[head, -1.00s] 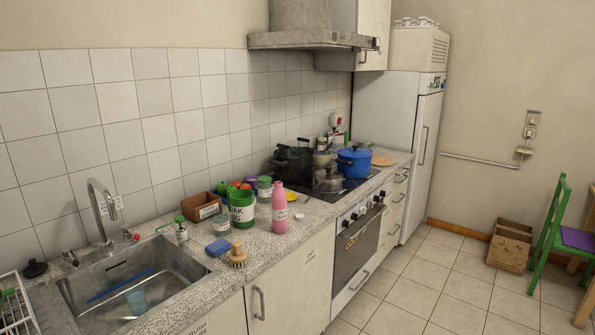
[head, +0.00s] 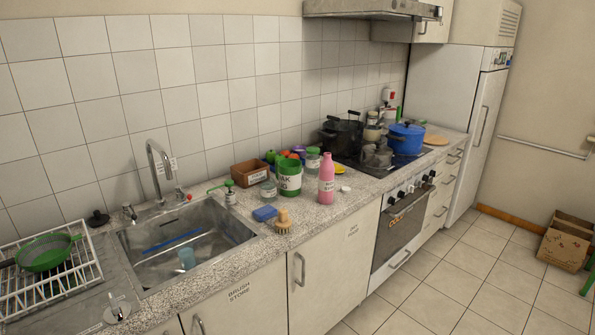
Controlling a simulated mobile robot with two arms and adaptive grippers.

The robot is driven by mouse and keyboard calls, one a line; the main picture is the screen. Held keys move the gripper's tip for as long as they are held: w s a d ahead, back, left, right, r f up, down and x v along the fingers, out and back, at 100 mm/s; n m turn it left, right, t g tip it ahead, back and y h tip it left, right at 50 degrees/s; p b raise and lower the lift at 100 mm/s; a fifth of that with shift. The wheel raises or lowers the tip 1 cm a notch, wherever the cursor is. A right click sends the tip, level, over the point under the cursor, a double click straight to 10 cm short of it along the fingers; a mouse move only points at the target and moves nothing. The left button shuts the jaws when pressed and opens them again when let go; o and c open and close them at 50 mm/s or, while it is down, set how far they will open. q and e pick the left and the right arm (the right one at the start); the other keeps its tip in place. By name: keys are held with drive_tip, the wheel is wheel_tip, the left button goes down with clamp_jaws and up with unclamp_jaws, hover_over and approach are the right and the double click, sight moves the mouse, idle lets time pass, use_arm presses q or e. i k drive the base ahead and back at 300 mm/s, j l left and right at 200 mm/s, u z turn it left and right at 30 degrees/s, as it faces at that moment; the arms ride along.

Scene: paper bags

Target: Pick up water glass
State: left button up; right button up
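A small bluish, see-through cup (head: 187,258), which looks like the water glass, stands in the metal sink (head: 208,225) on the left side of the counter. A blue stick-like item (head: 172,240) lies in the sink behind it. Neither of my grippers is in the head view.
A dish rack (head: 85,262) with a green colander (head: 46,252) is left of the sink. A blue sponge (head: 264,213), brush (head: 283,222), pink bottle (head: 327,178) and green tin (head: 289,178) stand to the right. The tap (head: 158,170) rises behind the sink. The floor in front is clear.

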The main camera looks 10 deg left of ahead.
sight(187, 256)
drive_tip(key=i+l+u, duration=0.1)
drive_tip(key=u, duration=0.3)
drive_tip(key=i+l+u, duration=0.1)
drive_tip(key=l+u, duration=0.15)
drive_tip(key=u, duration=0.15)
drive_tip(key=l+u, duration=0.2)
drive_tip(key=u, duration=0.2)
drive_tip(key=i, duration=0.05)
